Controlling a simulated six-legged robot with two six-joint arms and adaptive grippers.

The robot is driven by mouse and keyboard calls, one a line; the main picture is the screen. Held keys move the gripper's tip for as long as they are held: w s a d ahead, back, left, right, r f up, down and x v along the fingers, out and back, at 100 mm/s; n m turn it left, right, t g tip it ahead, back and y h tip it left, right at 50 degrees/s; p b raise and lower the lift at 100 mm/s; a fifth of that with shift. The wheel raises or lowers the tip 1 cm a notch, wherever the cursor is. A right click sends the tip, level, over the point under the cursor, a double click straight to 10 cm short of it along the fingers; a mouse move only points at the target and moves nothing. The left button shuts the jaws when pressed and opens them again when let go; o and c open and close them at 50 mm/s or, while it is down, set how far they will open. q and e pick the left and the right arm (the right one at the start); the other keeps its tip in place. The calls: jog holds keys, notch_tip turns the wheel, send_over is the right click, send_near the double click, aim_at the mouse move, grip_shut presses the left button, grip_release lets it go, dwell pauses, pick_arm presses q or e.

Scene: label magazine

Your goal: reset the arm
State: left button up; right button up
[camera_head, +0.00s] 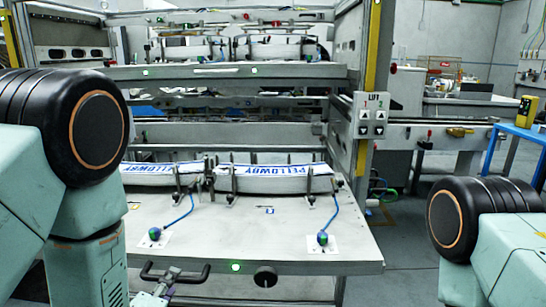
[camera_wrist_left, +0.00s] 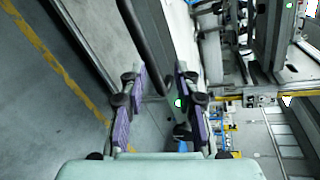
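My left gripper (camera_head: 163,283) shows at the bottom of the head view, close to the black handle (camera_head: 197,279) on the front edge of the grey shelf tray (camera_head: 290,235). In the left wrist view my left gripper (camera_wrist_left: 160,74) is open, its purple-padded fingers apart. The black handle (camera_wrist_left: 146,45) shows between and beyond the fingertips; I cannot tell whether they touch it. The gripper holds nothing that I can see. My right arm shows at the right edge of the head view, but its gripper is out of view.
Label stacks marked PELLOWBY (camera_head: 275,177) stand in holders on the tray. The rack has an upper shelf (camera_head: 220,72) and a LIFT button panel (camera_head: 371,115). A blue table (camera_head: 524,132) stands at the right. Grey floor (camera_head: 405,240) is open right of the tray.

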pick_arm(q)
jog(key=s+a+f+n+g, duration=0.2)
jog(key=s+f+n+g, duration=0.6)
jog(key=s+f+n, duration=0.6)
jog(key=s+f+n+g, duration=0.3)
jog(key=s+n, duration=0.1)
jog(key=s, duration=0.5)
jog(key=s+f+n+g, duration=0.4)
jog(key=s, duration=0.5)
jog(key=shift+s+f+p, duration=0.15)
jog(key=shift+f+p, duration=0.15)
jog(key=shift+p, duration=0.05)
